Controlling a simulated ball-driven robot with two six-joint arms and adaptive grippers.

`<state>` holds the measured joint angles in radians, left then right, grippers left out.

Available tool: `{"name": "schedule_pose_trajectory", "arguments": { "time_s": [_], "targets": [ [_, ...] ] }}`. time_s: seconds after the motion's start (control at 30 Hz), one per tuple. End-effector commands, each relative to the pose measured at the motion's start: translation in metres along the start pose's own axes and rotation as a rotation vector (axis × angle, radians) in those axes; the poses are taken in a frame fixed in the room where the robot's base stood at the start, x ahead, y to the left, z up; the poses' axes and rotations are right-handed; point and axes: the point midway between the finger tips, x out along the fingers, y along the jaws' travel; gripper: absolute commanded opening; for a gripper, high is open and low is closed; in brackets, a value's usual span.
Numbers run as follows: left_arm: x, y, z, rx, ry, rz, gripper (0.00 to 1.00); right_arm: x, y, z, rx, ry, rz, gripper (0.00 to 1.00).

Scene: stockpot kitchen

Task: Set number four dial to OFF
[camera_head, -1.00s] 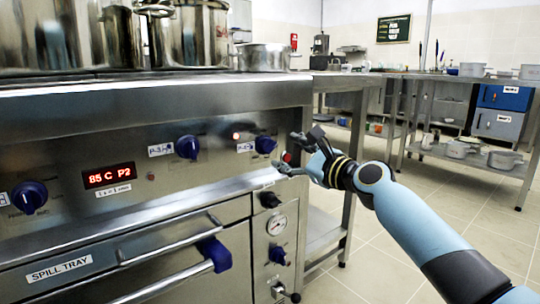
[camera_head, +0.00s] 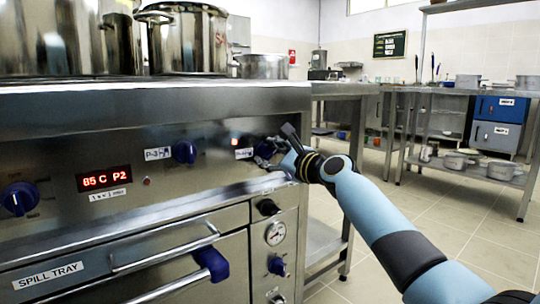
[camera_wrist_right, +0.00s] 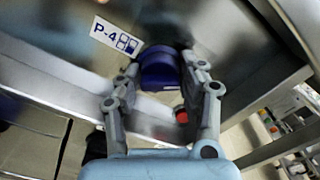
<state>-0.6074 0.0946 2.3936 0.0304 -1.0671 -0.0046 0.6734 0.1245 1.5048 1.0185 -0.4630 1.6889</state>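The number four dial is the blue knob (camera_wrist_right: 160,72) beside the white P-4 label (camera_wrist_right: 116,36) in the right wrist view. In the head view the blue dial (camera_head: 264,150) is partly covered by my right gripper (camera_head: 270,152), at the right end of the stove's control panel. The gripper's two fingers (camera_wrist_right: 160,80) are spread on either side of the dial, with their tips close to its edges. I cannot tell whether they touch it. The dial's setting cannot be read. My left gripper is not in view.
Another blue dial (camera_head: 185,152) by the P-3 label and one further left (camera_head: 20,198) sit on the panel. A red button (camera_wrist_right: 181,116) lies near the fingers. Pots (camera_head: 187,40) stand on top.

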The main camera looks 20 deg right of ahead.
Motion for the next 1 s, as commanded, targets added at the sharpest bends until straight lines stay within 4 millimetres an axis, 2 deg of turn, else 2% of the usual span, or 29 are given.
{"name": "schedule_pose_trajectory", "arguments": {
  "time_s": [0.03, 0.23, 0.63, 1.0],
  "targets": [
    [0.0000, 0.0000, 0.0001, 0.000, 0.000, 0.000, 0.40, -0.0001, 0.0001, -0.0001, 0.000, 0.000, 0.000, 0.32],
    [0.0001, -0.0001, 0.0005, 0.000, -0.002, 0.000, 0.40, -0.0002, 0.0000, -0.0002, 0.000, 0.000, 0.000, 0.07],
    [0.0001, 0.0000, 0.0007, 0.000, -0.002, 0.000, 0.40, -0.0002, 0.0000, -0.0004, -0.082, 0.000, 0.000, 0.06],
    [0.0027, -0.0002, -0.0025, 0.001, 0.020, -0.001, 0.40, -0.0003, 0.0006, -0.0013, -0.383, 0.001, 0.001, 0.06]
  ]
}}
